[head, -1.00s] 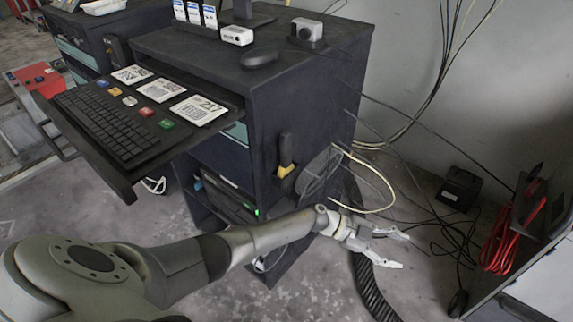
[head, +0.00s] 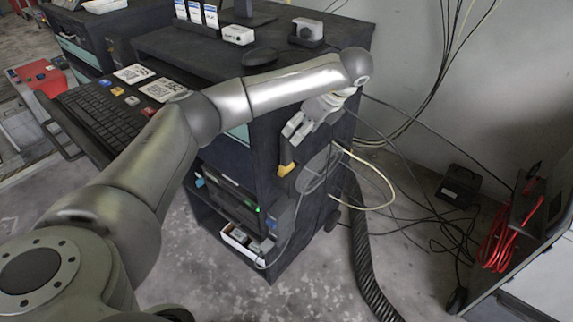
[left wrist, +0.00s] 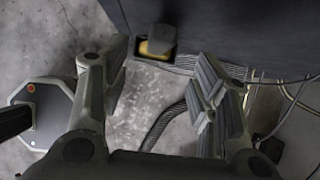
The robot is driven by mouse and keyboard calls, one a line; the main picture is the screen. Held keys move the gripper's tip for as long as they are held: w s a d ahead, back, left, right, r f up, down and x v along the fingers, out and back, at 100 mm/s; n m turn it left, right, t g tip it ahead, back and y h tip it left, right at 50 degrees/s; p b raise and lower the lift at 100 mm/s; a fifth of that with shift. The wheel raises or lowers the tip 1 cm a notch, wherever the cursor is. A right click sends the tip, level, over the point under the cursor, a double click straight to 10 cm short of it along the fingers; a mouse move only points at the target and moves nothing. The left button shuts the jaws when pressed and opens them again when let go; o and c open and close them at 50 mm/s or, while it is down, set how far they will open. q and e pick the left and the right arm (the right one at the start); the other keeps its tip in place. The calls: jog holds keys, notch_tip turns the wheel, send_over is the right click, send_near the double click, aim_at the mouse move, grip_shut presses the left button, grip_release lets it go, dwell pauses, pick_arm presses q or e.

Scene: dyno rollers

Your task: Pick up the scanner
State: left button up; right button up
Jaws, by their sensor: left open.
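The scanner is black with a yellow part and sits in a holder on the side of the dark cabinet. In the head view its yellow part (head: 286,169) shows just below my left gripper (head: 295,130), which hides most of the black upper part. In the left wrist view the scanner (left wrist: 157,46) lies ahead, between the two spread fingers and beyond them. My left gripper (left wrist: 162,68) is open and empty, with no visible contact with the scanner. My right gripper is not in view.
The cabinet (head: 262,185) carries a keyboard shelf (head: 100,115), partly behind my left arm. A pale cable loop (head: 388,190) and a black ribbed hose (head: 362,260) run beside the cabinet. Red cable (head: 495,245) hangs at the right.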

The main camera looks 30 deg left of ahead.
pick_arm(q)
jog(key=x, duration=0.3)
jog(key=p, duration=0.3)
send_over(289, 164)
jog(key=f, duration=0.4)
jog(key=shift+w+a+f, duration=0.15)
jog(key=shift+w+f, duration=0.05)
jog(key=shift+f, duration=0.15)
jog(key=c, duration=0.5)
grip_shut()
